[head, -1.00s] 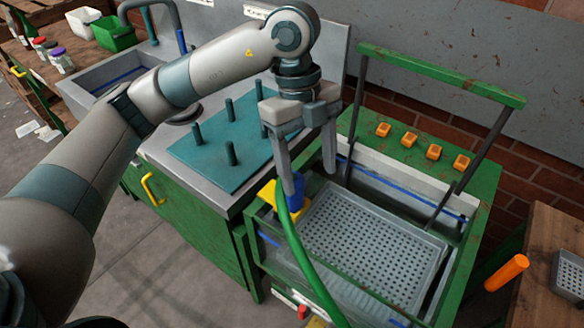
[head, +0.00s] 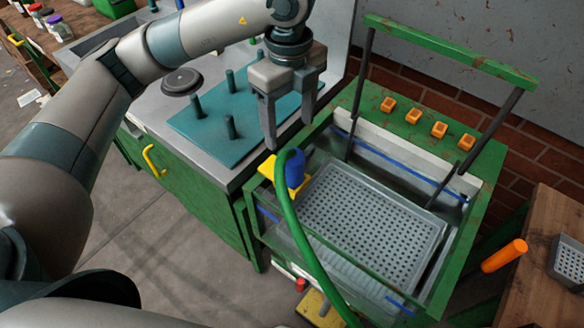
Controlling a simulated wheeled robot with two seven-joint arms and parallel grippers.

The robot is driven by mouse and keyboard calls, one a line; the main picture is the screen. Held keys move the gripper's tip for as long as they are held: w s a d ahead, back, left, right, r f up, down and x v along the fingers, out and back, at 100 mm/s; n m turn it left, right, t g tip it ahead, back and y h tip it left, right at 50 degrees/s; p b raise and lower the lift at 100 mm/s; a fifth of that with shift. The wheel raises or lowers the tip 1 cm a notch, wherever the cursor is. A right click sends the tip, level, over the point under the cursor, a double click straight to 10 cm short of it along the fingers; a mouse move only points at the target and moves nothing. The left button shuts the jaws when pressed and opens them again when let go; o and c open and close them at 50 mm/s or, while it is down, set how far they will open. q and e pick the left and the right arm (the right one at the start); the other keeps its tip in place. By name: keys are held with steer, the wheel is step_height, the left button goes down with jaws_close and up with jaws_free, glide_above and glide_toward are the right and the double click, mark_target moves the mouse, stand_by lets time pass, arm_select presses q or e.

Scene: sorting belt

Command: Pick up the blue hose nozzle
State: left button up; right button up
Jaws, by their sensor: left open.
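The blue hose nozzle (head: 295,168) stands upright in a yellow holder (head: 268,169) at the near left corner of the green-framed wash basin. A green hose (head: 292,222) curves from it down the basin's front. My left gripper (head: 289,133) is open and empty, with its fingers pointing down. In the picture its fingertips are just above the nozzle, one to the left and one to the right. The gap between fingertips and nozzle is hard to judge. My right gripper is not in view.
The basin holds a grey perforated tray (head: 370,222). A green raised bar (head: 450,50) stands behind it, with several orange blocks (head: 413,116) on the ledge. A teal peg board (head: 225,130) lies left. An orange cylinder (head: 504,256) is at the right.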

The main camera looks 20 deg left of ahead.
mark_target(290, 154)
arm_select(q)
step_height(290, 154, down, 4)
steer(key=shift+f+p, duration=0.2)
steer(key=shift+p, duration=0.5)
step_height(290, 154, down, 4)
steer(key=shift+p, duration=0.55)
steer(key=shift+f, duration=0.65)
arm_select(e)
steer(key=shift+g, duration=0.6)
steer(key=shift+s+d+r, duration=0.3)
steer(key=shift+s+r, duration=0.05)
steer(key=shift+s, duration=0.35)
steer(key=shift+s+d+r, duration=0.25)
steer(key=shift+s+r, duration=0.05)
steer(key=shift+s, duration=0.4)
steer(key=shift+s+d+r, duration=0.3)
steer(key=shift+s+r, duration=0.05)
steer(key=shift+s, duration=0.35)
arm_select(q)
steer(key=shift+f, duration=0.1)
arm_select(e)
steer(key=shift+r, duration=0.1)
